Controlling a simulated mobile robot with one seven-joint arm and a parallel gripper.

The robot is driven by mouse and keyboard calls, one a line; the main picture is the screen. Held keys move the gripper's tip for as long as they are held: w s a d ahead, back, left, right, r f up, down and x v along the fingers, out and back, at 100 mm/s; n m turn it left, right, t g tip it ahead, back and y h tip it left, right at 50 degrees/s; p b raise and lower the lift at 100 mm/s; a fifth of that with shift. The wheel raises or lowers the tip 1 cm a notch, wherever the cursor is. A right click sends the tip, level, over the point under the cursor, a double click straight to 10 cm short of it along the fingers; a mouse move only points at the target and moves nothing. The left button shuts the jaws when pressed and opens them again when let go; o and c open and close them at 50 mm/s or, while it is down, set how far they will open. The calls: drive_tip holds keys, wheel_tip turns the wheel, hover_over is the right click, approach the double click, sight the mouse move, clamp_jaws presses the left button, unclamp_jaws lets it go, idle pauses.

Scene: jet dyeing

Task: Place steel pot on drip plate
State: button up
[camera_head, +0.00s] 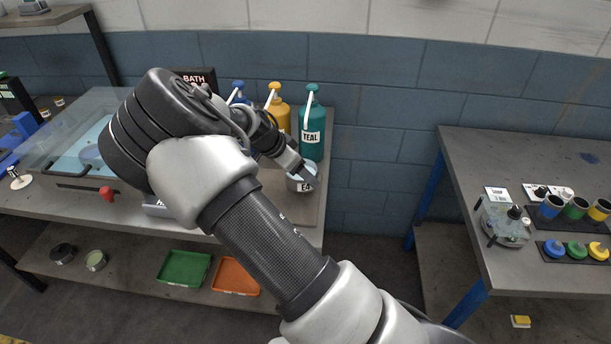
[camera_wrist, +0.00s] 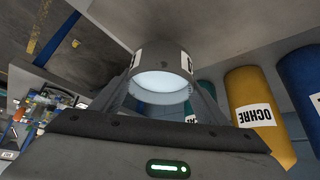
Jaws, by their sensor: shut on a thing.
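The steel pot (camera_head: 298,185) is a small grey cylinder with a white label, in front of the teal bottle in the head view. My gripper (camera_head: 304,172) is shut on it. In the wrist view the pot (camera_wrist: 161,67) sits between the two fingers of my gripper (camera_wrist: 163,95), with a pale round opening facing the camera. A flat grey-brown plate (camera_head: 309,212) lies on the left bench under and around the pot; it looks like the drip plate. My arm hides part of it. I cannot tell whether the pot touches it.
A teal bottle (camera_head: 312,140), an ochre bottle (camera_head: 279,112) and a blue bottle (camera_head: 238,93), all with pumps, stand close behind the pot. A clear-lidded machine (camera_head: 75,150) is at left. The right bench (camera_head: 510,155) holds coloured cups, beyond a floor gap.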

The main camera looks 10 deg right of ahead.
drive_tip(key=shift+w+d, duration=0.4)
drive_tip(key=shift+d, duration=0.3)
drive_tip(key=shift+f+p, duration=0.3)
drive_tip(key=shift+f, duration=1.4)
drive_tip(key=shift+f, duration=0.2)
drive_tip(key=o, duration=1.4)
drive_tip(key=shift+o, duration=0.2)
